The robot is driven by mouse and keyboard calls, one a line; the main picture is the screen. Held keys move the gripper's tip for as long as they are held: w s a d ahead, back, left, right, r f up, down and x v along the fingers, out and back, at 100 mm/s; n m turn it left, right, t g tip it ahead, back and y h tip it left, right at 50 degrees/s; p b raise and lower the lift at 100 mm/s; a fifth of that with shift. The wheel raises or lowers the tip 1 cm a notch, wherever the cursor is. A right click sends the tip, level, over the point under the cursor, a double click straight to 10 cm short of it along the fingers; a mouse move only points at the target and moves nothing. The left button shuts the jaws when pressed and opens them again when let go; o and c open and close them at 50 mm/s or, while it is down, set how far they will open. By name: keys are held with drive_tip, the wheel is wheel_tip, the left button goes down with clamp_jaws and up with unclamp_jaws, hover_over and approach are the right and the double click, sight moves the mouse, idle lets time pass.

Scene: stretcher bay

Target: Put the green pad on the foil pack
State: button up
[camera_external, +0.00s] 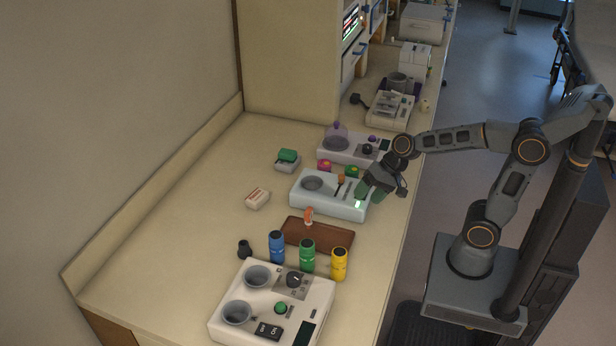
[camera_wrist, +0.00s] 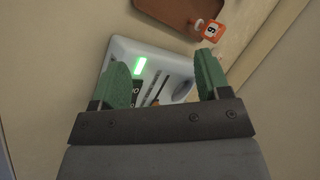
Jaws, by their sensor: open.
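A green pad (camera_external: 289,155) lies on top of a small grey-white block (camera_external: 286,166), which may be the foil pack, left of the middle of the counter in the external view. The two are in contact; the block's face is too small to read. My gripper (camera_external: 368,194) is over the right end of a pale blue device, well to the right of the pad. In the wrist view my gripper (camera_wrist: 163,76) is open, its green fingers apart with nothing held between them. The pad and block are out of the wrist view.
The pale blue device (camera_external: 328,208) with a lit green strip is under my gripper. A brown tray (camera_external: 330,239) with an orange tag (camera_external: 309,215), a white-red pack (camera_external: 257,198) and several coloured canisters stand nearby. The counter's left side is clear.

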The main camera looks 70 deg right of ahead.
drive_tip(key=s+d+f+n+g+h, duration=0.2)
drive_tip(key=s+d+n+h, duration=0.1)
drive_tip(key=s+n, duration=0.6)
drive_tip(key=shift+s+d+f+h, duration=0.2)
drive_tip(key=shift+s+h, duration=0.55)
drive_tip(key=shift+h, duration=0.15)
drive_tip(key=shift+r, duration=0.1)
drive_tip(key=shift+r+p, duration=0.6)
drive_tip(key=shift+r, duration=0.05)
